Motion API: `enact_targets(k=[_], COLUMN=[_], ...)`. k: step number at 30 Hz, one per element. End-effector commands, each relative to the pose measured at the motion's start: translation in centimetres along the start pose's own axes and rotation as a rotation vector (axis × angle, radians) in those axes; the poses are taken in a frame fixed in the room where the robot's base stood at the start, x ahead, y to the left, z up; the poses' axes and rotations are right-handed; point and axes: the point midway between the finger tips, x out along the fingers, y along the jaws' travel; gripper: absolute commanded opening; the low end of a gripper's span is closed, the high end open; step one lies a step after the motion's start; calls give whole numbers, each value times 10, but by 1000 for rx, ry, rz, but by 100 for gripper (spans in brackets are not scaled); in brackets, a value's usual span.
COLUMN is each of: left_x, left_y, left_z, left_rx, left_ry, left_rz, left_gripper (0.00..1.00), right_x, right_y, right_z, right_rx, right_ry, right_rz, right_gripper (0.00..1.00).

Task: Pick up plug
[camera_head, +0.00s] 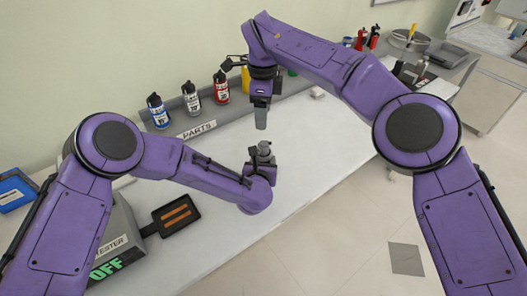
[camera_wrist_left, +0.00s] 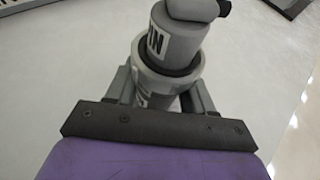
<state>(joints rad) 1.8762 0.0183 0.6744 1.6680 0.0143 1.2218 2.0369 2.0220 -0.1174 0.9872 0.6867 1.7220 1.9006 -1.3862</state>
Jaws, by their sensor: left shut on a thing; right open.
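The plug (camera_wrist_left: 170,45) is a grey stepped cylinder with a black-and-white label, only partly legible, and a rounded top. My left gripper (camera_wrist_left: 160,92) is shut on its wider light-grey lower part, one finger on each side. In the head view the plug (camera_head: 264,147) shows small and grey at the end of my left arm, beside my left gripper (camera_head: 262,160). My right gripper (camera_head: 261,116) points down over the table, a little behind the plug and apart from it. It is open, though its finger gap is hard to see here.
A grey shelf marked PARTS (camera_head: 198,130) with several bottles runs along the back of the white table (camera_head: 300,165). A grey tester (camera_head: 118,243) reading OFF stands at the lower left, with a dark pad (camera_head: 177,215) beside it. The table's middle is mostly clear.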

Motion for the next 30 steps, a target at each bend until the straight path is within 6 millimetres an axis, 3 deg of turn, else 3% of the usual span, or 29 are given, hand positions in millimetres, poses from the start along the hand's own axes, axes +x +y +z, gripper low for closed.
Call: enact_targets(k=[6,18,27,29,30], left_x=[0,0,0,0,0], left_y=[0,0,0,0,0], left_z=[1,1,1,1,1], left_rx=[0,0,0,0,0], left_ry=[-2,-2,-1,-1,-1], left_rz=[0,0,0,0,0], left_gripper=[12,12,12,12,12], right_x=[45,106,116,116,116], right_y=[1,0,-1,-1,-1], right_z=[0,-1,-1,-1,-1], right_rx=[-7,-3,-2,-2,-2], right_ry=[1,1,0,0,0], right_rz=[4,3,2,1,1], right_gripper=[65,65,65,49,36])
